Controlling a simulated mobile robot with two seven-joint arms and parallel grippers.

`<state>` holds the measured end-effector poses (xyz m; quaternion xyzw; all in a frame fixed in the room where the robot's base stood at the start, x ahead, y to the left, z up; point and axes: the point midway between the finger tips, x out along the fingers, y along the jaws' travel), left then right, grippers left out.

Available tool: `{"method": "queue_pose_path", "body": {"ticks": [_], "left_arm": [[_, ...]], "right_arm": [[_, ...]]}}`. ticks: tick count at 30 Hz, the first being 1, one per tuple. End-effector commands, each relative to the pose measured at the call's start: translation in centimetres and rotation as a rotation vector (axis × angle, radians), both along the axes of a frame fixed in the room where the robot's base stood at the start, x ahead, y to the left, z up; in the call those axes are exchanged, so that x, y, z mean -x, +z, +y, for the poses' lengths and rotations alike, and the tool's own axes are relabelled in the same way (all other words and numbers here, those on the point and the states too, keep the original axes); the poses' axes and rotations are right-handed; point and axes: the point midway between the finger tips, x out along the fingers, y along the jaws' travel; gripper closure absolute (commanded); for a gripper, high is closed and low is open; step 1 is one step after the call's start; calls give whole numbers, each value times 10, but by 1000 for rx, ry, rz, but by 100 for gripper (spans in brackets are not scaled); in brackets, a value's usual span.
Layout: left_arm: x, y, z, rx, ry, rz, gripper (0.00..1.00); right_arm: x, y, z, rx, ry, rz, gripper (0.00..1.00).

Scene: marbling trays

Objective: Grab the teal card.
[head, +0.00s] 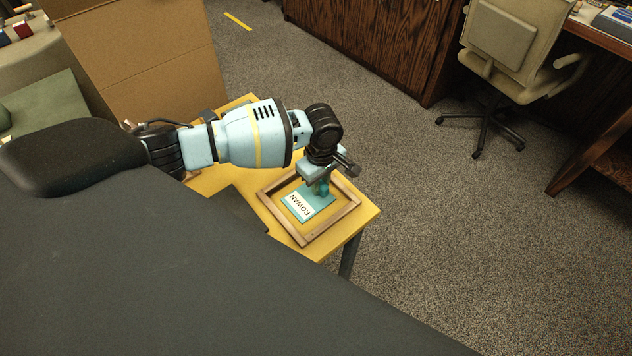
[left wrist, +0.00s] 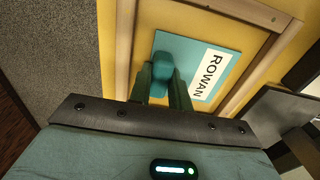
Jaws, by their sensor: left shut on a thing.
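The teal card (head: 317,206) bears a white label reading ROWAN and has a raised teal grip block on top. It lies within a wooden frame tray (head: 330,228) on the yellow table. In the left wrist view the card (left wrist: 196,44) is below the fingers, inside the wooden rim (left wrist: 124,50). My left gripper (head: 319,187) points down over the card and is shut on its grip block. In the left wrist view the gripper's fingers (left wrist: 162,78) are on either side of that block. I cannot tell whether the card is lifted. My right gripper is not in view.
The yellow table (head: 364,215) is small, with its right edge close to the tray. A cardboard box (head: 140,50) stands behind it at the left. An office chair (head: 505,50) and dark wooden cabinets (head: 375,35) are farther back. Carpet is clear to the right.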

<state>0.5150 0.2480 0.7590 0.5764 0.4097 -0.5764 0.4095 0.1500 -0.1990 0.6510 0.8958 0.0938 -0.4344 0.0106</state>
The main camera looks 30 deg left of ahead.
Motion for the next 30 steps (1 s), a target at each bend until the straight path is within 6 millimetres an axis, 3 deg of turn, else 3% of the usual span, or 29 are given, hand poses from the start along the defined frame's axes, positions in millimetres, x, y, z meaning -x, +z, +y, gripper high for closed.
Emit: {"method": "queue_pose_path", "body": {"ticks": [8,14,30], "left_arm": [[0,11,0,1,0,-2,100],[-1,39,0,2,-1,-5,100],[84,48,-85,3,-3,-2,100]], "right_arm": [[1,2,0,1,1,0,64],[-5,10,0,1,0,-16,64],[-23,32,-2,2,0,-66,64]]}}
